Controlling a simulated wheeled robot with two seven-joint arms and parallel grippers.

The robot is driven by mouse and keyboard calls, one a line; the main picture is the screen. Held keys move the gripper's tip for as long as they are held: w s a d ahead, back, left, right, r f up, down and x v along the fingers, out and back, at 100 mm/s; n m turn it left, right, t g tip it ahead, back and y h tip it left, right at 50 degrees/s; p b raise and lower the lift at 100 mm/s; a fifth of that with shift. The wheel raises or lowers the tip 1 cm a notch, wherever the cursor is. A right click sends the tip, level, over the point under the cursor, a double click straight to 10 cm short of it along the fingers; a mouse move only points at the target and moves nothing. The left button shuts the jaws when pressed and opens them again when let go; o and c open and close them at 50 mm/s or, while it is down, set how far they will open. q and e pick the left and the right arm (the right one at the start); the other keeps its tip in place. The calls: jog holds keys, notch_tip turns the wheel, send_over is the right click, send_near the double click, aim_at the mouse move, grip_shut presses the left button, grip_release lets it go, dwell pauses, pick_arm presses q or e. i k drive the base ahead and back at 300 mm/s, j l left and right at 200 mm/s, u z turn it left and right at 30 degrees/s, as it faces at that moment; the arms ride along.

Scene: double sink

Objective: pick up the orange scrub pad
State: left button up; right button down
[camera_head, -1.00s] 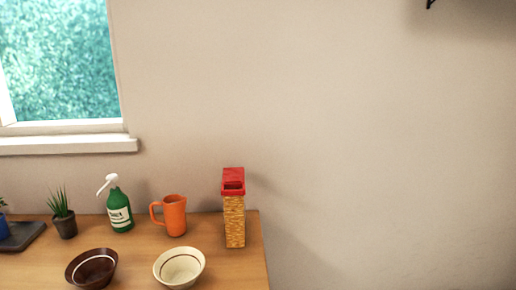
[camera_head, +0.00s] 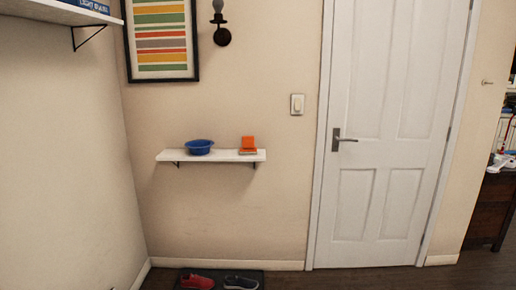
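A small orange object (camera_head: 248,144) sits at the right end of a white wall shelf (camera_head: 178,155). It has an upright part and a flatter part in front. It is too small to tell whether it is the orange scrub pad. No other orange pad is visible. Neither of my grippers is in view.
A blue bowl (camera_head: 199,147) stands on the same shelf. Shoes (camera_head: 240,283) rest on a dark mat below. A white door (camera_head: 385,140) is to the right, and a dark wooden cabinet (camera_head: 490,208) stands at the far right. A higher shelf (camera_head: 60,14) juts out at upper left.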

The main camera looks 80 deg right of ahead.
aim_at(247, 147)
jog(key=z, duration=2.45)
jog(key=u, duration=1.3)
jog(key=k+l, duration=0.2)
jog(key=k, duration=0.3)
